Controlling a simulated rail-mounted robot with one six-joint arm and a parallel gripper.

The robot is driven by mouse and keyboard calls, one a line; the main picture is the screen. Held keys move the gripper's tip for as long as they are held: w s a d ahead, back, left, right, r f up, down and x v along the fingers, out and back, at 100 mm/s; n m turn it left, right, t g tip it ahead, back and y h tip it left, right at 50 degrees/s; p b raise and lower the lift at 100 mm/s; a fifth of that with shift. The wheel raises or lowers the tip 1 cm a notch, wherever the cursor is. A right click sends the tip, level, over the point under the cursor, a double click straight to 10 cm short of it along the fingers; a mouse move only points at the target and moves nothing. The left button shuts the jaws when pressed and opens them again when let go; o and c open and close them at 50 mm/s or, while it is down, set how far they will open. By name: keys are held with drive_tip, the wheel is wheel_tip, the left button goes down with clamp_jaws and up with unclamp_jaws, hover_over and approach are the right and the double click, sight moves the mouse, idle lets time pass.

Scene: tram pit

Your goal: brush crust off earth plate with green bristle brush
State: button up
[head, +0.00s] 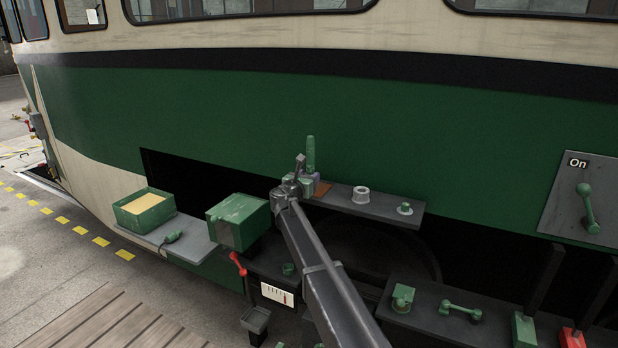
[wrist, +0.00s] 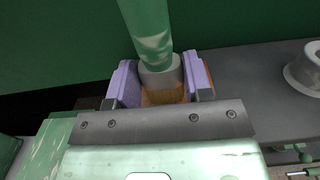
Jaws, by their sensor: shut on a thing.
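The brush (head: 310,152) stands upright, with its green handle pointing up in the head view. In the wrist view its handle (wrist: 147,25) rises above a grey collar. My gripper (head: 308,184) is shut on the brush, with purple fingers on both sides of it, in the wrist view too (wrist: 160,88). An orange-brown plate (head: 323,189), which looks like the earth plate, lies on the dark shelf under and just right of the gripper; its edge shows beside the right finger in the wrist view (wrist: 212,88). I cannot tell whether the bristles touch it or how much crust is there.
The dark shelf (head: 385,211) also bears a pale ring-shaped part (head: 361,195) and a green knob (head: 404,208) to the right. A green box (head: 238,221) stands left of the gripper. Further left is a green bin (head: 144,210) with yellow contents. The green tram side rises behind.

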drive_tip(key=shift+w+a+r+p, duration=0.15)
drive_tip(key=shift+r+p, duration=0.2)
drive_tip(key=shift+p, duration=0.2)
drive_tip(key=shift+d+v, duration=0.2)
drive_tip(key=shift+v, duration=0.85)
drive_tip(key=shift+d+v, duration=0.2)
drive_tip(key=shift+v, duration=0.9)
drive_tip(key=shift+f+b, duration=0.4)
drive_tip(key=shift+b, duration=0.05)
